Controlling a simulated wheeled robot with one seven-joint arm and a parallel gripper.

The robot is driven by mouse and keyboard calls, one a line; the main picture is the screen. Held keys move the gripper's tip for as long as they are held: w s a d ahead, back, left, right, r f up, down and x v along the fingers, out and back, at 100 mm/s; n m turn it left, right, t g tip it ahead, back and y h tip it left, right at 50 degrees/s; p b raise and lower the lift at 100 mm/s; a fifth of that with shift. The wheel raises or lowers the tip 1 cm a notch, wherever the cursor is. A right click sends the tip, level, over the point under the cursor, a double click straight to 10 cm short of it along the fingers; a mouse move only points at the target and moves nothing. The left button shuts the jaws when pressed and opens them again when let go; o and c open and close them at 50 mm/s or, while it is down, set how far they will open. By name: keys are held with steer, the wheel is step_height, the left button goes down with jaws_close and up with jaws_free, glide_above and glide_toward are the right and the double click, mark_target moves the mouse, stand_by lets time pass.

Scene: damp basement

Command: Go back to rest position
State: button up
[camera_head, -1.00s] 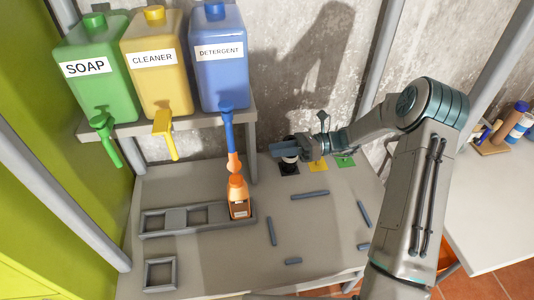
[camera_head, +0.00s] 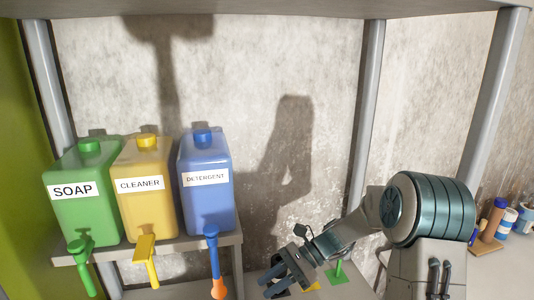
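My gripper (camera_head: 273,284) is at the lower middle, above the grey table (camera_head: 252,278). Its dark blue fingers point down and left and look spread, with nothing seen between them. My arm reaches in from the right. A yellow square (camera_head: 312,287) and a green marker (camera_head: 338,273) on the table lie just right of the gripper. The orange top of a bottle (camera_head: 218,289) shows under the blue spout at the bottom edge; its body is out of view.
A shelf (camera_head: 140,252) at left holds the green soap (camera_head: 80,212), yellow cleaner (camera_head: 145,208) and blue detergent (camera_head: 207,205) dispensers. Grey posts (camera_head: 366,110) stand before the concrete wall. Bottles (camera_head: 492,220) stand at far right. A shelf board crosses the top.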

steer(key=s+d+r+n+t+h, duration=0.4)
steer(key=s+d+n+h, duration=0.2)
steer(key=s, duration=0.3)
steer(key=s+d+r+n+t+h+b, duration=0.1)
steer(key=s+d+r+n+t+h, duration=0.3)
steer(key=s+d+n+h, duration=0.2)
steer(key=s+d+n, duration=0.2)
steer(key=shift+s+r+t, duration=0.35)
steer(key=shift+s+t, duration=0.05)
